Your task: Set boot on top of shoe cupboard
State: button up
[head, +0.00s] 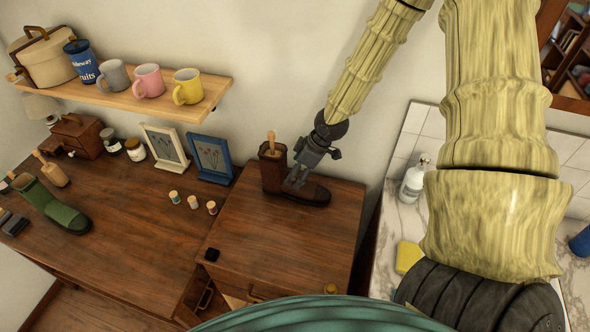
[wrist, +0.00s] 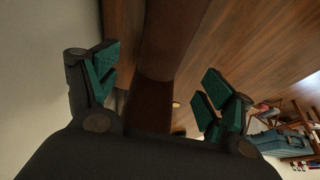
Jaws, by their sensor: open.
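A brown ankle boot (head: 315,193) with a wooden peg-like piece (head: 271,140) in its opening stands upright on the wooden cabinet top (head: 275,235), which appears to be the shoe cupboard. Its toe points right. My gripper (head: 298,178) is at the boot, over its instep, with its fingers open. In the wrist view the boot (wrist: 165,55) lies between the two spread green-padded fingers, with a gap visible at the right finger. Whether the left finger touches it I cannot tell. Part of the boot's side is hidden behind the gripper.
A desk (head: 130,225) adjoins on the left with a green boot (head: 62,212), picture frames (head: 210,158) and small bottles (head: 193,202). A shelf (head: 130,92) with mugs hangs above. A marble counter (head: 385,240) with a soap bottle (head: 414,182) lies right.

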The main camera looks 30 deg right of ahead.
jog(key=p+v, duration=0.6)
jog(key=v, duration=0.1)
jog(key=shift+r, duration=0.35)
